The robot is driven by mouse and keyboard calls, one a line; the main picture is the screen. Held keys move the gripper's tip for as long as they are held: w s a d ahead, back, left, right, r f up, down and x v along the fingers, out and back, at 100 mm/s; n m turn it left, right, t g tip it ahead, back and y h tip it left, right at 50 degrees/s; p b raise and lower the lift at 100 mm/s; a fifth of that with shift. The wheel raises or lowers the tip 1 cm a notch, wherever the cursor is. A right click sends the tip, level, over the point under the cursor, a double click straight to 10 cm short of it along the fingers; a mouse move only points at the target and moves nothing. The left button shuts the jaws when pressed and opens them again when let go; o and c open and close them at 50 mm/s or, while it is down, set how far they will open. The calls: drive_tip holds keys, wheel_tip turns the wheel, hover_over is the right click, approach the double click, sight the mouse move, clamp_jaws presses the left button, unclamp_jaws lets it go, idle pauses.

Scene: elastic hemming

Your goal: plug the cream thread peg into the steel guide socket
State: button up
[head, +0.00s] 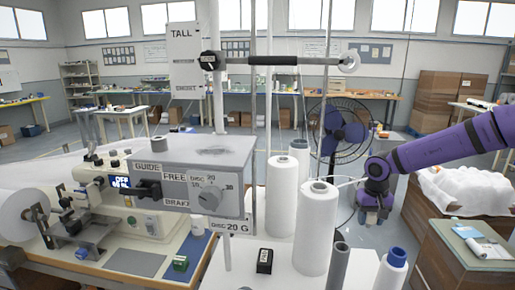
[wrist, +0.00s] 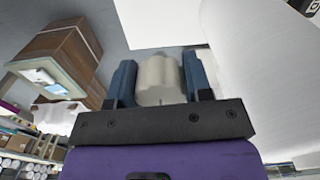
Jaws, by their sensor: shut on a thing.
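My gripper (head: 374,204) hangs at the end of my purple arm, right of the large white thread cone (head: 317,225). In the wrist view its two blue fingers (wrist: 160,68) are shut on the cream thread peg (wrist: 160,82), a short pale cylinder between them. The peg is not clear in the head view. A steel ring (head: 348,62) ends the bar above. I cannot tell which opening is the socket.
A grey tube (head: 338,268) and a blue-topped cone (head: 393,272) stand at the front. A black fan (head: 340,132) is behind my gripper. A wooden cabinet (head: 465,250) and a cloth-filled bin (head: 465,190) are at right. Thin vertical rods stand beside the box.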

sight(368, 227)
wheel_tip(368, 227, up, 9)
drive_tip(key=shift+f, duration=0.1)
wheel_tip(368, 227, down, 14)
drive_tip(key=shift+r, duration=6.7)
wheel_tip(368, 227, down, 14)
drive_tip(key=shift+r, duration=0.1)
drive_tip(key=shift+o, duration=1.3)
drive_tip(key=shift+c, duration=1.3)
